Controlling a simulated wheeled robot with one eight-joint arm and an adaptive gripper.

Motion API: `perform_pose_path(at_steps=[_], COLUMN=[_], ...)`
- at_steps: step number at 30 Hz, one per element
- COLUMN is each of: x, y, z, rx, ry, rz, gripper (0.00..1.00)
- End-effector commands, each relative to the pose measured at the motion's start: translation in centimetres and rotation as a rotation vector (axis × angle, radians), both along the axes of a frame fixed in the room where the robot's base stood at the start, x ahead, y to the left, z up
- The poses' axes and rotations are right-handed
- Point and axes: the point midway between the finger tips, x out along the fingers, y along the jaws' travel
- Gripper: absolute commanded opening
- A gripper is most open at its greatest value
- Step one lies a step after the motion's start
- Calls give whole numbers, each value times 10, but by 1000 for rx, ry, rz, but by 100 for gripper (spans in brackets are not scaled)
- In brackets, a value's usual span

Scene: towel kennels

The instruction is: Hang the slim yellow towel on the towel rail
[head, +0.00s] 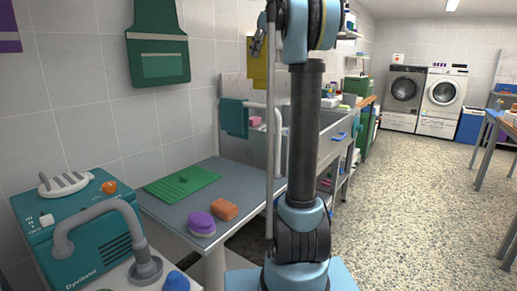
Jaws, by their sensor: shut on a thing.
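The slim yellow towel (257,72) hangs in the upper middle of the head view, in front of the tiled wall. My gripper (259,44) is shut on its upper part; the fingers are small and partly hidden by my arm. A teal towel (234,118) hangs lower, above the back of the grey table. A pale bent rail (262,106) runs beside the teal towel toward the sink; I cannot tell for sure that it is the towel rail. The yellow towel shows above this rail, and I cannot judge the depth between them.
A grey table (170,213) holds a green mat (182,186), an orange sponge (224,209) and a purple brush (201,223). A teal machine (85,240) stands at the lower left. A steel sink (335,135) stands behind my arm. The speckled floor (420,210) at right is open.

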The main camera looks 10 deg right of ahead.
Motion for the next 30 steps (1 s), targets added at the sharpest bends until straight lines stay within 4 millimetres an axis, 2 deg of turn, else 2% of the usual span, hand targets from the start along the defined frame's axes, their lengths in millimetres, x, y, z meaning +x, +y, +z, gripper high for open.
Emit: perform_pose_path(at_steps=[10, 14, 17, 30], x=[-1, 0, 0, -1], y=[-5, -8, -9, -10], z=[1, -7, -23, -116], rx=[0, 0, 0, 0], ry=[0, 0, 0, 0], rz=[-6, -9, -11, -12], gripper=[21, 21, 21, 21])
